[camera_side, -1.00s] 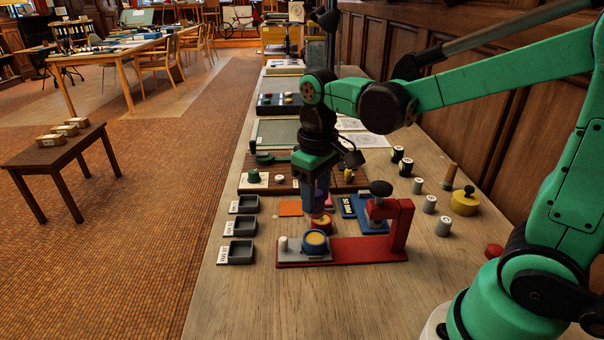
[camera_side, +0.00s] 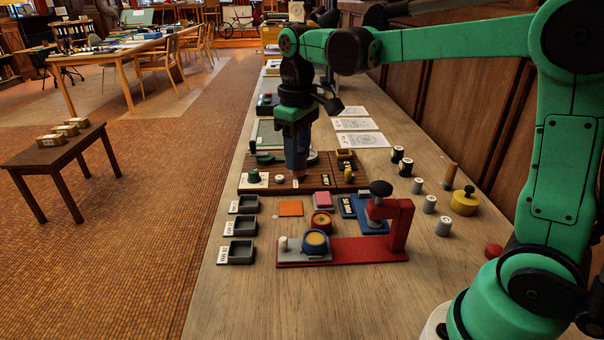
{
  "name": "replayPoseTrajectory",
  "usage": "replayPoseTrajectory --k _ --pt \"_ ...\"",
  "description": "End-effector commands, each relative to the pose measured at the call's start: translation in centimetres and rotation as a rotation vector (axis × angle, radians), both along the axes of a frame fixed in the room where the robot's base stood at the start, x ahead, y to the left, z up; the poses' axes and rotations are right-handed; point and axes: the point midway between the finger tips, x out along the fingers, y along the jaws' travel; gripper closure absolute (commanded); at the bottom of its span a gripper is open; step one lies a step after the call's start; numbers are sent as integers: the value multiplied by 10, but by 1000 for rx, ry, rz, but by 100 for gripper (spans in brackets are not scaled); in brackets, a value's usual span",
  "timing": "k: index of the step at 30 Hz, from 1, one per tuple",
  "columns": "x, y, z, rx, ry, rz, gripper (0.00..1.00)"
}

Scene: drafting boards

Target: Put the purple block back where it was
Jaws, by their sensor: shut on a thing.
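My gripper (camera_side: 296,165) points down over the dark brown board (camera_side: 265,186) in the middle of the bench. It is shut on the purple block (camera_side: 297,158), which shows only as a small purplish shape between the fingers. The fingers hide much of the block. I cannot tell whether its underside touches the board or hangs just above it.
An orange square (camera_side: 290,208), a pink block (camera_side: 323,201) and a red round piece (camera_side: 321,222) lie in front of the board. A red press (camera_side: 350,250) stands nearer. Grey trays (camera_side: 237,252) line the left edge. Several cylinders stand at right.

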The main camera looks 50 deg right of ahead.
Motion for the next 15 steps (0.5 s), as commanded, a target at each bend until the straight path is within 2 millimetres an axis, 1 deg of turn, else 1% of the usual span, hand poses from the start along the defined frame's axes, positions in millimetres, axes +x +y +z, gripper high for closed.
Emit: replayPoseTrajectory --k 1,3,6,9,12,15 --pt "16 -8 11 0 0 32 100" --pt "33 -17 24 0 0 86 100" --pt "50 -29 39 0 0 156 100" --pt "61 -39 50 0 0 211 100" --pt "66 -45 56 0 0 249 100" --pt "68 -48 56 0 0 268 100"
